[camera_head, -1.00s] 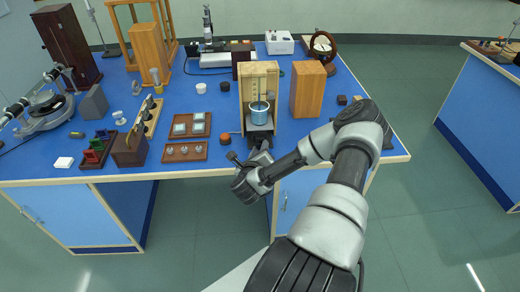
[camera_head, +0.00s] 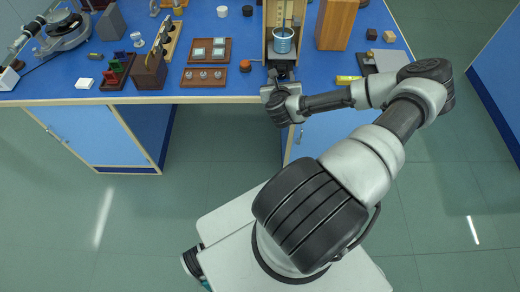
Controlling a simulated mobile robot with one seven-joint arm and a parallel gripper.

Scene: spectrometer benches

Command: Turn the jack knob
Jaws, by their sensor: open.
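A metal cup with blue contents (camera_head: 283,41) stands on a dark jack (camera_head: 284,56) in a light wooden case at the front edge of the blue bench. My gripper (camera_head: 281,76) is at the bench's front edge, just in front of the jack, pointing away from me towards it. The jaws are open, but the fingers are small and dark against the jack. I cannot make out the jack knob; it is hidden by or merges with my gripper. I cannot tell whether the fingers touch it.
An orange-brown round object (camera_head: 245,66) sits left of the jack. Two wooden trays (camera_head: 203,84) lie further left. A tall wooden block (camera_head: 338,24) stands right of the case, with a yellow item (camera_head: 347,80) near my forearm. The floor before the bench is clear.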

